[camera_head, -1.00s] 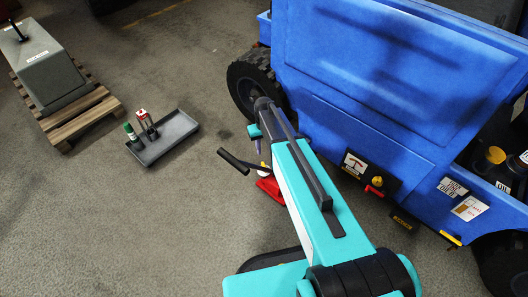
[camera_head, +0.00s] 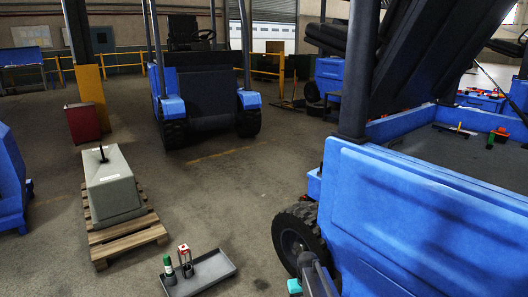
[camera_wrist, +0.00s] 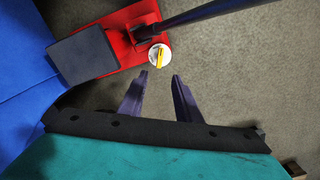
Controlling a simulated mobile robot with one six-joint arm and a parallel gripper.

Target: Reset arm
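My gripper (camera_wrist: 160,92) shows in the wrist view as two dark fingers with a clear gap between them. It is open, with nothing between the fingertips but grey floor. In the head view only a small part of my arm shows at the bottom edge, and the gripper itself is out of that picture. In the wrist view a red object (camera_wrist: 118,18) with a dark square pad (camera_wrist: 84,53) and a dark bar (camera_wrist: 200,15) lies beyond the fingers. A white round part with a yellow piece (camera_wrist: 159,55) sits at its edge, apart from the fingertips.
A blue vehicle (camera_head: 370,225) with a black wheel (camera_head: 297,240) stands close on the right. A grey tray (camera_head: 212,272) holds a green bottle and a red-topped item. A grey counterweight (camera_head: 112,188) rests on a wooden pallet (camera_head: 128,238). Open floor lies between them.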

